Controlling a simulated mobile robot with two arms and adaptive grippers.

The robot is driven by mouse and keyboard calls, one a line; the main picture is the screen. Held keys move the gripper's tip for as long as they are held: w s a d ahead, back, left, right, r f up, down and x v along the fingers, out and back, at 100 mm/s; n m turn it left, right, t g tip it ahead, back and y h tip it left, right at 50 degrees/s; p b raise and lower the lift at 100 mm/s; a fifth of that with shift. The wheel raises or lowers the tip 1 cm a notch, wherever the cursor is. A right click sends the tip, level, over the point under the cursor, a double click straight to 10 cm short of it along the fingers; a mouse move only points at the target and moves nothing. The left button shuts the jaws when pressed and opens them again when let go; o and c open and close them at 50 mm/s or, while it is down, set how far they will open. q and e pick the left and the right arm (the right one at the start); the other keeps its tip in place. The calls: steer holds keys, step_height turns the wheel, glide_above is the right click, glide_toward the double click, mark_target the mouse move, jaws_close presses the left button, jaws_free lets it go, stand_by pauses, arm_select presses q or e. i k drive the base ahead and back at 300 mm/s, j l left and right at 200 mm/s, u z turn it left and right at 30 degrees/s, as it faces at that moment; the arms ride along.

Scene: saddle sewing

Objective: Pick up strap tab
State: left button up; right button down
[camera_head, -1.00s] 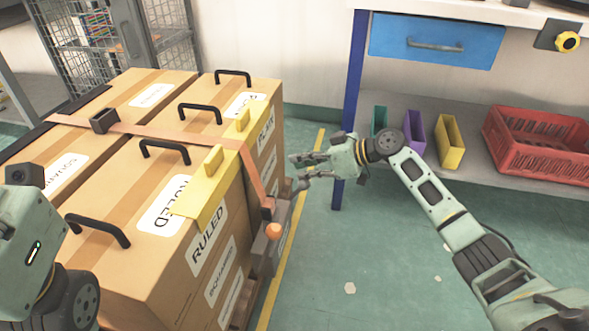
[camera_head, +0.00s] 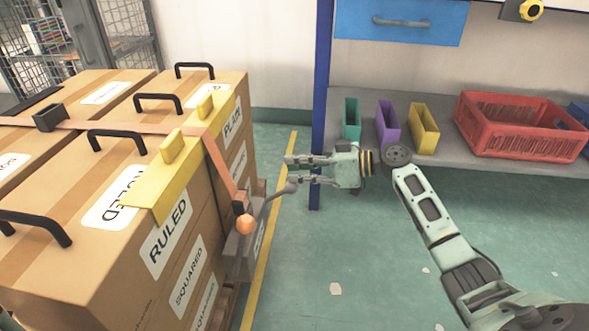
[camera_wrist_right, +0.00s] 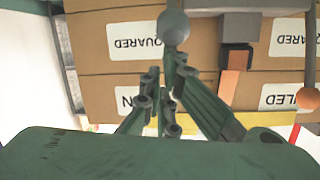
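The orange strap (camera_head: 219,163) runs over the boxes and down their side. A dark tab (camera_head: 240,201) is at its lower end, just above a grey ratchet block (camera_head: 238,252) with an orange ball (camera_head: 245,224). The tab (camera_wrist_right: 237,58) and strap (camera_wrist_right: 232,82) also show in the right wrist view. My right gripper (camera_head: 288,170) is open and empty, to the right of the tab and apart from it. A grey ball-ended lever (camera_head: 290,187) shows close below its fingers; contact cannot be told. My left gripper is not in view.
Stacked cardboard boxes (camera_head: 62,262) with black handles and yellow corner guards (camera_head: 155,190) fill the left. A blue table leg (camera_head: 321,100) stands behind my right gripper. A shelf holds coloured bins and a red crate (camera_head: 520,125). The floor at front right is mostly clear.

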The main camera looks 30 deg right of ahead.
mark_target(241, 202)
steer(key=k+l, duration=0.15)
steer(key=l, duration=0.15)
steer(key=k+l, duration=0.1)
steer(key=l, duration=0.2)
steer(key=k+l, duration=0.15)
steer(key=k, duration=0.3)
